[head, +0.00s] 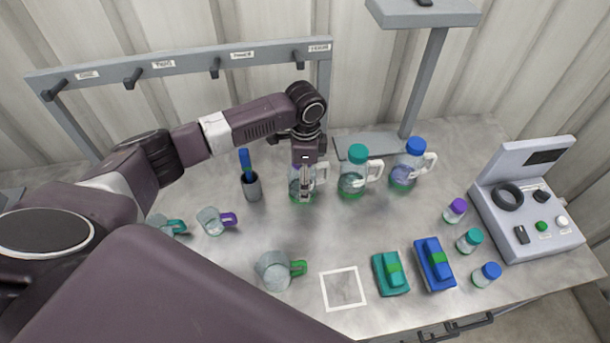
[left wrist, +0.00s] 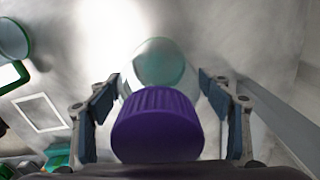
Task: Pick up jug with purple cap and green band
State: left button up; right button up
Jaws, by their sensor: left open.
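The jug with the purple cap (left wrist: 157,127) stands on the bench. In the head view this jug (head: 294,192) is clear with a white handle on its right and green near its base; my gripper hides its cap. My left gripper (head: 304,188) points down over it. In the left wrist view my left gripper (left wrist: 160,92) is open, one finger on each side of the cap and jug top, with visible gaps. I cannot tell whether either finger touches the jug. My right gripper is in neither view.
A teal-capped jug (head: 352,183) stands close on the right, then a blue-capped jug (head: 404,176). A dark cup (head: 253,188) holding blue items is on the left. A hook rack (head: 190,62) stands behind.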

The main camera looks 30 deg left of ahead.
pick_arm(q)
jog(key=shift+d, duration=0.1)
jog(key=shift+r, duration=0.1)
jog(key=c, duration=1.4)
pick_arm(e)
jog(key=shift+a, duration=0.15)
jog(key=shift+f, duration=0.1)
pick_arm(q)
jog(key=shift+w+r, duration=0.1)
jog(key=shift+r, duration=0.55)
notch_tip(320, 180, up, 10)
jog(key=b, duration=0.2)
jog(key=shift+r+b, duration=0.25)
jog(key=shift+b, duration=0.15)
jog(key=s+d+b, duration=0.3)
jog(key=s+d, duration=0.8)
jog(key=s, duration=0.4)
jog(key=a+n+b, duration=0.1)
jog(key=n, duration=0.3)
jog(key=a+n, duration=0.2)
jog(key=n, duration=0.2)
jog(key=s+a+n+b, duration=0.1)
jog(key=n, duration=0.3)
jog(key=shift+a+f+n+b, duration=0.2)
jog(key=shift+n+b, duration=0.1)
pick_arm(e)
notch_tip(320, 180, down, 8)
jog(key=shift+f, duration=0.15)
